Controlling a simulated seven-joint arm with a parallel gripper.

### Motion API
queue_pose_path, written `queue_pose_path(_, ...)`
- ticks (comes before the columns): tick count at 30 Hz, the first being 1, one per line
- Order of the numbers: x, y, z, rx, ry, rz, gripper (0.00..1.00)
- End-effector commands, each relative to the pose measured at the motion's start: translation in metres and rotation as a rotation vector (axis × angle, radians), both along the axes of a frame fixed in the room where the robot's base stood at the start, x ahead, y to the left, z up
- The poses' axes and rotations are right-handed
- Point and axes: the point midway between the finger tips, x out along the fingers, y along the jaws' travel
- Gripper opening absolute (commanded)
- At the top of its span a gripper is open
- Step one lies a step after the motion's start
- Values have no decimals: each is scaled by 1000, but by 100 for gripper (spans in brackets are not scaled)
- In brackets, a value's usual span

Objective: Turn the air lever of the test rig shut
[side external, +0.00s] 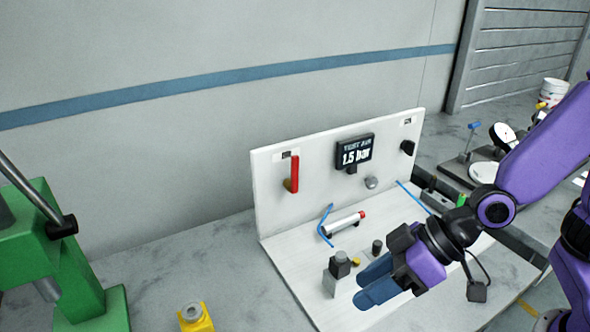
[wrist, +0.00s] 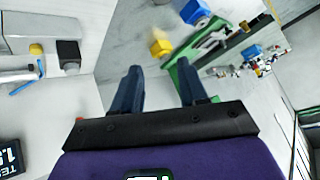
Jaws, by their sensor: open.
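The test rig is a white upright panel (side external: 340,195) on a white base. A red lever (side external: 294,173) hangs straight down at the panel's left side. A small display (side external: 355,151) at the panel's upper middle reads 1.5 bar; part of the display (wrist: 10,155) shows at the wrist view's lower left. My gripper (side external: 360,287) is over the base's front part, well apart from the red lever. Its two blue fingers are spread with nothing between them, as in the wrist view (wrist: 159,70). I cannot identify the red lever in the wrist view.
A silver cylinder with a red end (side external: 343,223), a blue tube (side external: 325,225) and a black-topped block (side external: 340,263) are on the base near my gripper. A dark knob (side external: 407,147) is at the panel's right. A green press (side external: 70,265) and yellow block (side external: 195,317) stand left.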

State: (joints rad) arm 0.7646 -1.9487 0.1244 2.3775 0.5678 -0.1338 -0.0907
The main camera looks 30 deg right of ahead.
Motion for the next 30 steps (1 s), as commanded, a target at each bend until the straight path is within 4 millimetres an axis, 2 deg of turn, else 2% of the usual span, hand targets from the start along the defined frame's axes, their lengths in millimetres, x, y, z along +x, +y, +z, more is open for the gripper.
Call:
queue_pose_path(3,30,17,-3,76,-85,-132,43)
queue_pose_path(7,64,22,-4,139,-203,-288,43)
queue_pose_path(11,95,16,-4,173,-347,-447,43)
queue_pose_path(15,121,-1,-2,176,-527,-610,43)
queue_pose_path(19,133,-20,3,157,-692,-733,43)
queue_pose_path(24,137,-39,10,127,-848,-829,43)
queue_pose_path(30,141,-45,14,117,-902,-862,43)
